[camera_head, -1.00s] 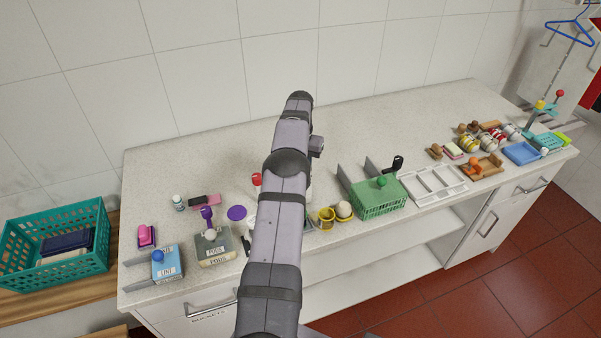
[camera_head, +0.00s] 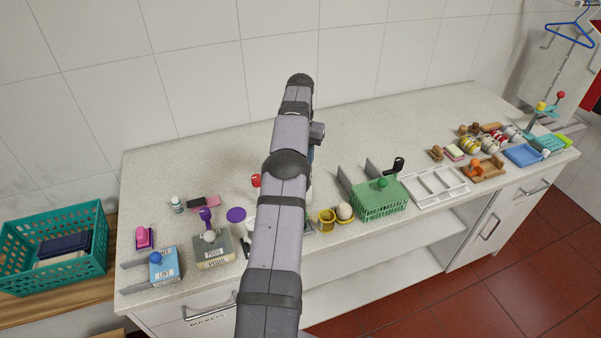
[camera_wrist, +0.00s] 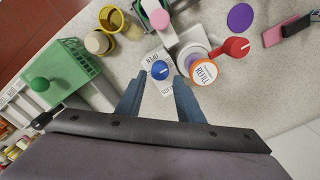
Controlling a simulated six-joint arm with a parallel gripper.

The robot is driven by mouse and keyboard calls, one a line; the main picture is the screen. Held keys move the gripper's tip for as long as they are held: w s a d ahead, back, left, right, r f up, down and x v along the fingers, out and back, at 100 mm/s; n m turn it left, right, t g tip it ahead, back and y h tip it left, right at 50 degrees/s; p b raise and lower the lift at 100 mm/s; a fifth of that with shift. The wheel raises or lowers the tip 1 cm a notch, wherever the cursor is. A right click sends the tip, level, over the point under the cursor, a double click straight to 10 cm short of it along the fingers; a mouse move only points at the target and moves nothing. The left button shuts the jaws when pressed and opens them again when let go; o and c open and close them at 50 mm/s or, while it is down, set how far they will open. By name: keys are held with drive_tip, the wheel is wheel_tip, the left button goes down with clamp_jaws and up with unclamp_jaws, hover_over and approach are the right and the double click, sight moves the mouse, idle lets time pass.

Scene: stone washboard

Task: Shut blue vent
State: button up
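A round blue knob (camera_wrist: 160,70) with a white pointer mark shows in the wrist view. White labels lie on either side of it, the upper one reading OPEN; the lower is upside down and hard to read. I take this knob to be the blue vent's control. My gripper (camera_wrist: 159,82) is open, its two blue-grey fingers apart, with the knob seen between and just beyond the tips. I cannot tell whether they touch it. In the head view my arm hides the knob and most of my gripper.
Close to the knob are a white dispenser with an orange-ringed REFILL cap (camera_wrist: 203,70) and a red knob (camera_wrist: 236,48). A yellow cup (camera_wrist: 117,21) and a green basket (camera_wrist: 65,68) stand to the left. The counter's back strip (camera_head: 400,120) is clear.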

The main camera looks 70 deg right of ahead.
drive_tip(key=shift+r+p, duration=0.4)
drive_tip(key=shift+r, duration=1)
drive_tip(key=w+a+r+n+b, duration=0.15)
drive_tip(key=w+a+n, duration=0.55)
drive_tip(key=w+a, duration=1.2)
drive_tip(key=s+a+n, duration=0.1)
drive_tip(key=a+n, duration=0.3)
drive_tip(key=a, duration=1.4)
drive_tip(key=s+a+f+n+b, duration=0.1)
drive_tip(key=s+a+f+n, duration=0.2)
drive_tip(key=s+a, duration=0.5)
drive_tip(key=s+a+f+n, duration=0.3)
drive_tip(key=s+a, duration=0.5)
drive_tip(key=a, duration=0.2)
drive_tip(key=shift+a+f+b, duration=0.25)
drive_tip(key=shift+a+b, duration=0.15)
drive_tip(key=shift+s, duration=0.1)
